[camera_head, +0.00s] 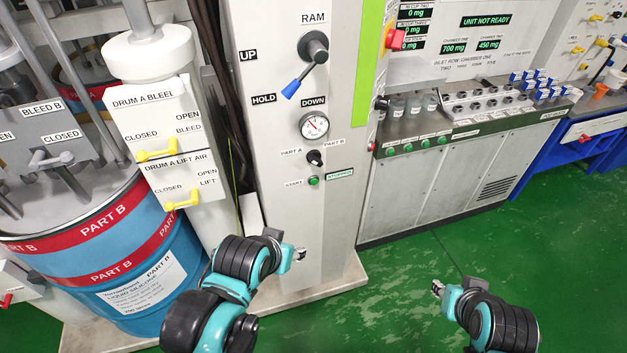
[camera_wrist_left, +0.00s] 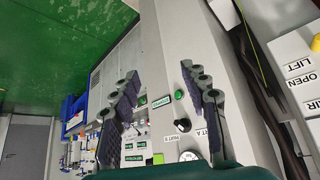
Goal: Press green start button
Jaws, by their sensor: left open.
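The green start button (camera_head: 313,180) is on the front of the grey column, right of its START label and left of a green-lettered STOPPED display (camera_head: 340,173). In the left wrist view the button (camera_wrist_left: 179,94) shows between the two fingers, nearer the right-hand one. My left gripper (camera_head: 300,255) is below the button in the head view, in front of the column's lower part. In the wrist view its fingers (camera_wrist_left: 160,72) are apart with nothing between them. My right gripper (camera_head: 437,288) is over the green floor, away from the column; its jaws are too small to read.
Above the button are a part selector knob (camera_head: 315,157), a gauge (camera_head: 313,125) and a blue-tipped RAM lever (camera_head: 304,75). Left stand a blue Part B drum (camera_head: 150,285) and yellow-handled valves (camera_head: 157,150). A metering bench (camera_head: 430,190) stands right. The floor between is clear.

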